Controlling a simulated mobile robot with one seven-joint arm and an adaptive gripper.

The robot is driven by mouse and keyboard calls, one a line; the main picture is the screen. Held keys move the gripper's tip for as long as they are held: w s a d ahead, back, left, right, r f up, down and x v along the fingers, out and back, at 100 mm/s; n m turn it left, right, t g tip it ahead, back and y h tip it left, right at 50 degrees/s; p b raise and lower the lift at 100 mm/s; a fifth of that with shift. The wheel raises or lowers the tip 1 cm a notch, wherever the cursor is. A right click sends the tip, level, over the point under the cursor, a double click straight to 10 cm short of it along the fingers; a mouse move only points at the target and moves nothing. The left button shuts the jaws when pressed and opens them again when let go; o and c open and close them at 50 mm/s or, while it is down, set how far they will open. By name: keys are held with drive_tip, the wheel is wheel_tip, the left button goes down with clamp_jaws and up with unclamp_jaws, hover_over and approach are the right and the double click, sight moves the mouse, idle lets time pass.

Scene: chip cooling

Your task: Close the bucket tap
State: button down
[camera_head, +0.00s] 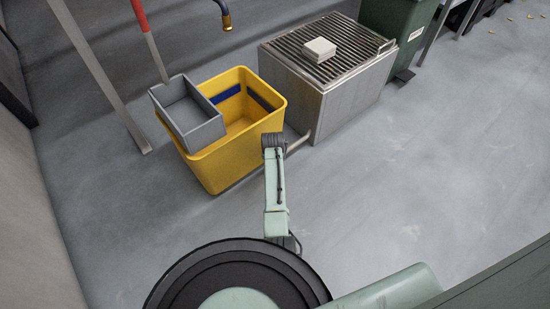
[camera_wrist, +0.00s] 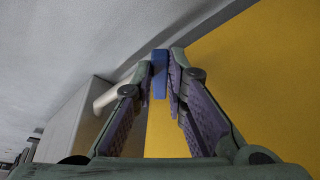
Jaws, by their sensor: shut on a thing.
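The yellow bucket (camera_head: 222,165) stands on the floor, and its yellow wall fills the right of the wrist view (camera_wrist: 255,70). A small blue piece, apparently the tap's handle (camera_wrist: 159,78), stands out against that wall. My gripper (camera_wrist: 161,72) has its fingertips on either side of this blue piece and is shut on it. In the head view my arm's end reaches the bucket's right side, and the fingers and the tap are hidden there. I cannot tell whether the tap is open or closed.
A grey insert (camera_head: 188,115) sits in the bucket's left part. A metal box with a slatted top (camera_head: 335,90) stands behind right, bearing a pale block (camera_head: 319,49). A pale pipe (camera_wrist: 112,97) runs close to my left finger. The floor at right is clear.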

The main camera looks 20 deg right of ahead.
drive_tip(key=shift+w+a+m+g+h, duration=0.2)
drive_tip(key=shift+a+m+h, duration=0.1)
drive_tip(key=shift+m, duration=0.45)
drive_tip(key=shift+w+a+m+g+h, duration=0.2)
drive_tip(key=shift+a+m, duration=0.1)
drive_tip(key=shift+m, duration=0.5)
drive_tip(key=shift+w+a+m+g+h, duration=0.2)
drive_tip(key=shift+a+m, duration=0.1)
drive_tip(key=shift+m, duration=0.45)
drive_tip(key=c, duration=1.6)
unclamp_jaws()
wheel_tip(320, 180, up, 10)
